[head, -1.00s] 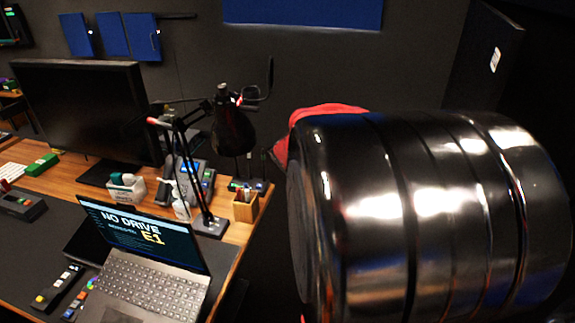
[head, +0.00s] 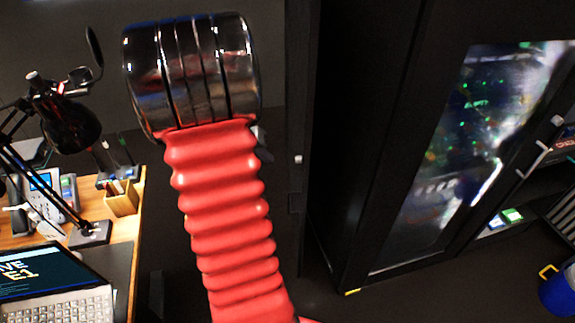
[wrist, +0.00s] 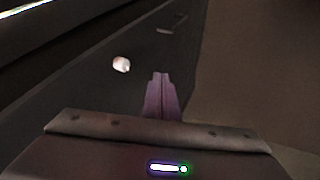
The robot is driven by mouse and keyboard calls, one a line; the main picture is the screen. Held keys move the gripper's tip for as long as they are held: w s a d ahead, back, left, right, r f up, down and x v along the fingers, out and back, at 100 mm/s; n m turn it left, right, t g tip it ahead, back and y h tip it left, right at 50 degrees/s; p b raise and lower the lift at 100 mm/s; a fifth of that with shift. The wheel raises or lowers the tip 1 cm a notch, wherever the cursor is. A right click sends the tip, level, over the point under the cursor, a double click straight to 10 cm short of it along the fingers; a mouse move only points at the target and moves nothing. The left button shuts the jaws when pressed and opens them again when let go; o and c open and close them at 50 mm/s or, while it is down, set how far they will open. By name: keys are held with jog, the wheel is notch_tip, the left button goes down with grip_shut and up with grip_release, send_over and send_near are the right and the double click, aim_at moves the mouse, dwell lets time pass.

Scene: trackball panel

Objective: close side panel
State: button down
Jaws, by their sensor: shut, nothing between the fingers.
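A dark upright panel (head: 300,90), which looks like the side panel, stands at the left side of the black cabinet (head: 350,130) in the head view. It carries a small pale knob (head: 298,159). In the wrist view a dark panel face (wrist: 75,85) fills the left, with a round pale knob (wrist: 121,64) and a small handle (wrist: 172,25) farther along. My gripper (wrist: 160,78) is shut and empty, close to this face. I cannot tell whether it touches. In the head view my arm hides most of the gripper.
The cabinet's glass front (head: 450,140) shows green lights inside. A blue bucket (head: 560,290) stands on the floor at the right. The wooden desk (head: 122,235) at the left holds a laptop (head: 50,285) and a black lamp (head: 65,125). Dark floor lies before the cabinet.

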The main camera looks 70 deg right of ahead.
jog(key=s+d+f, duration=0.6)
jog(key=s+f, duration=0.1)
jog(key=f, duration=0.1)
jog(key=shift+d, duration=0.15)
dwell(0.5)
jog(key=shift+s, duration=0.1)
